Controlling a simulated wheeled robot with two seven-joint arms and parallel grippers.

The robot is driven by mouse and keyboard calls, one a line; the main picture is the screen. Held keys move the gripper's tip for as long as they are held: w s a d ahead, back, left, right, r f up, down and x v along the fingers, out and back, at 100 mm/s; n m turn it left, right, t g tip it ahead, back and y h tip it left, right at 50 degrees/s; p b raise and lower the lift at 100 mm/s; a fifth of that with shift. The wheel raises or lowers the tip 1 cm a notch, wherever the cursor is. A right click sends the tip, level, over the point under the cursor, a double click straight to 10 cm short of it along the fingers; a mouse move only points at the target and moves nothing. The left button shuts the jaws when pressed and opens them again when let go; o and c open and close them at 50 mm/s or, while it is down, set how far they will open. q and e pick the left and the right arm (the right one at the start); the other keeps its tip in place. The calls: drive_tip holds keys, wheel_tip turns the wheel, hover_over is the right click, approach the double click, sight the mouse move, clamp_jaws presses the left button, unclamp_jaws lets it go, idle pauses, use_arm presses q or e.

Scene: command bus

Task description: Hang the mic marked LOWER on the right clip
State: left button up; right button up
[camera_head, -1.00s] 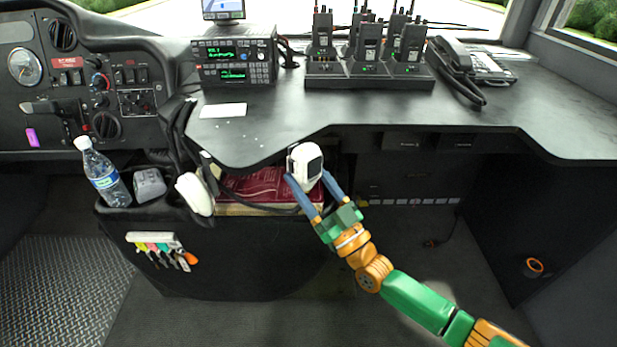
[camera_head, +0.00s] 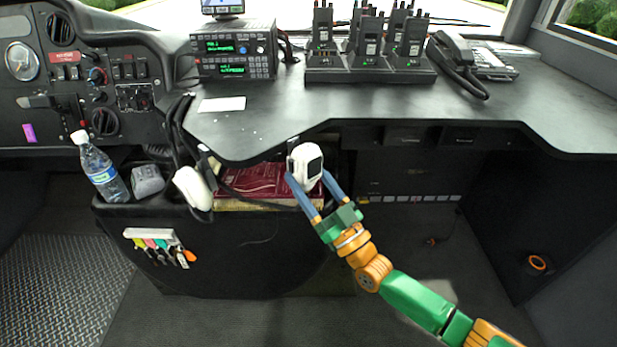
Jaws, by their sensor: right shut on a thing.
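My right gripper (camera_head: 308,187) is shut on a white mic (camera_head: 304,165) with a dark face. It holds the mic at the front edge of the desk, above the bin with the red books. A small dark piece, perhaps a clip, shows right by the mic's top at the desk edge; I cannot tell whether they touch. A second white mic (camera_head: 193,188) sits to the left, at the front rim of the bin, beside dark cables. No marking is readable on either mic. My left gripper is not in view.
A black desk (camera_head: 380,110) carries a radio stack (camera_head: 233,57), a charger with several handheld radios (camera_head: 370,70) and a phone (camera_head: 458,65). Red books (camera_head: 255,180), a water bottle (camera_head: 99,168) and a grey item (camera_head: 147,181) are in the bin (camera_head: 230,250).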

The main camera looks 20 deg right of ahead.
drive_tip(key=shift+f, duration=0.45)
drive_tip(key=shift+b, duration=0.3)
drive_tip(key=shift+f+b, duration=0.4)
drive_tip(key=shift+f, duration=0.05)
drive_tip(key=shift+f, duration=0.35)
